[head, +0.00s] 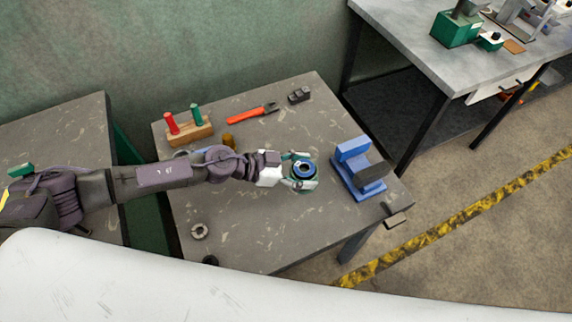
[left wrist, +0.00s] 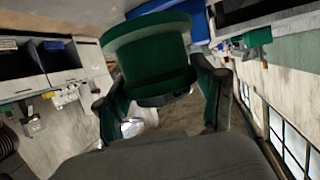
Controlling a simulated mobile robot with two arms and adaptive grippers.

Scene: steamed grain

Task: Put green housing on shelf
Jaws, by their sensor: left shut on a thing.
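My left gripper (head: 301,173) reaches in from the left over the middle of the table and is shut on the green housing (left wrist: 150,62). In the left wrist view the housing is a dark green rounded body with a wider flange, between the two fingers of the gripper (left wrist: 162,92). In the head view a blue ring with a dark centre shows between the fingertips, and the fingers hide most of the housing. I cannot tell whether it touches the table. A dark lower shelf (head: 385,110) shows under the grey workbench at the back right. My right gripper is not in view.
The table (head: 250,230) carries a blue fixture (head: 352,172) just right of the gripper. A wooden block with red and green pegs (head: 190,132), an orange-red tool (head: 252,113), a small dark part (head: 299,95) and a grey ring (head: 199,231) also lie there. The front middle is clear.

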